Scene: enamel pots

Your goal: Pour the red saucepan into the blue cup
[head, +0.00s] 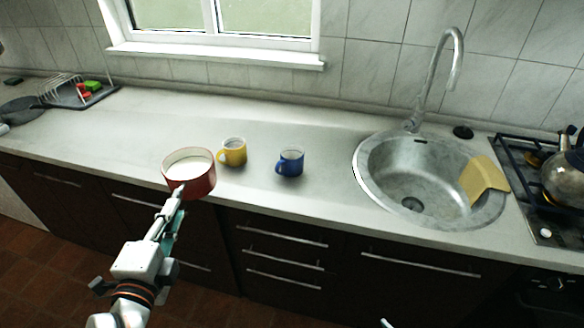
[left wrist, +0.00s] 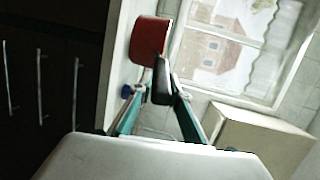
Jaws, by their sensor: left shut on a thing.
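The red saucepan (head: 203,186) has a white inside or white contents. It looks roughly level at the counter's front edge, seemingly raised, left of the cups. My left gripper (head: 176,204) is shut on its handle. The left wrist view shows the dark handle (left wrist: 160,82) between my left gripper's fingers (left wrist: 158,98), with the red pan (left wrist: 148,40) beyond. The blue cup (head: 291,164) stands upright on the counter, right of the pan and apart from it. Its inside is hard to make out. Only a small pale tip, probably of my right gripper (head: 386,323), shows at the bottom edge.
A yellow cup (head: 234,152) stands between the pan and the blue cup, close to the pan. A round sink (head: 405,178) with a tap (head: 448,70) lies to the right, then a stove with a kettle (head: 563,178). A dish rack (head: 72,88) stands far left.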

